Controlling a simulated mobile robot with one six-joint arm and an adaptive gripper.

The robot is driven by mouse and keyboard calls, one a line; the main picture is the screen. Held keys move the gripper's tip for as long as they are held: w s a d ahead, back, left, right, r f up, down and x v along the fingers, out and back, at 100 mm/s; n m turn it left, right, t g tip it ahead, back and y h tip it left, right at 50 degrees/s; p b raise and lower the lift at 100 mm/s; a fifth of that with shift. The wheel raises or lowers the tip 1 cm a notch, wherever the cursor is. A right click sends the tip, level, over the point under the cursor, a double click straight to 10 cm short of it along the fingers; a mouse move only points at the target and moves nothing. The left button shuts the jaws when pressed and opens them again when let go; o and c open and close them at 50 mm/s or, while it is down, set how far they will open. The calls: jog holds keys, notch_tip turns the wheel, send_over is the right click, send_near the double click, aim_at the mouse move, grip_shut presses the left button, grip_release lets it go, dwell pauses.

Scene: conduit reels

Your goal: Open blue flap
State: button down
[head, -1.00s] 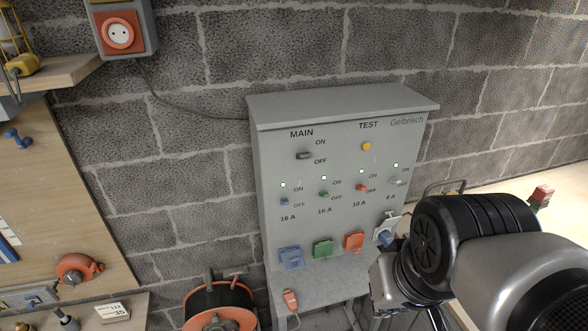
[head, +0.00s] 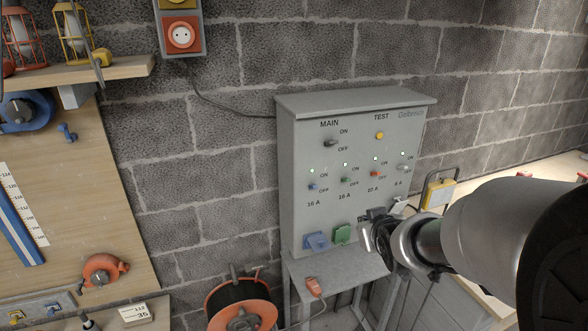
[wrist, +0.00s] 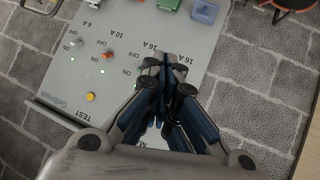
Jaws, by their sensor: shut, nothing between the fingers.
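The blue flap (head: 316,241) covers the leftmost socket low on the grey panel (head: 300,150) and looks closed. The gripper and arm hide the panel's lower right sockets in the head view.
A green flap (head: 342,234) sits right beside the blue one. A cable reel (head: 242,308) stands at lower left. Switches with lit green lamps, such as the blue switch (head: 312,187), stick out above the sockets.

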jog(key=w+f+n+t+y+b, duration=0.2)
jog(key=w+f+t+y, duration=0.2)
jog(key=w+f, duration=0.85)
jog(key=t+y, duration=0.2)
jog(key=t, duration=0.1)
send_near(327, 248)
notch_tip(327, 248, up, 4)
jog(key=s+f+t+y+b, duration=0.1)
jog(key=s+f+t, duration=0.2)
jog(key=s+f, duration=0.25)
jog(key=shift+m, duration=0.3)
jog(key=b+x, duration=0.1)
jog(key=x, duration=0.5)
jog(key=b+x, duration=0.2)
jog(key=x, duration=0.5)
jog(key=shift+w+r, duration=0.2)
jog(key=shift+r, duration=0.1)
jog(key=shift+r+g, duration=0.15)
jog(key=shift+g, duration=0.15)
jog(key=shift+r+g+p, duration=0.25)
jog(key=shift+g+p, duration=0.05)
jog(key=shift+p, duration=0.15)
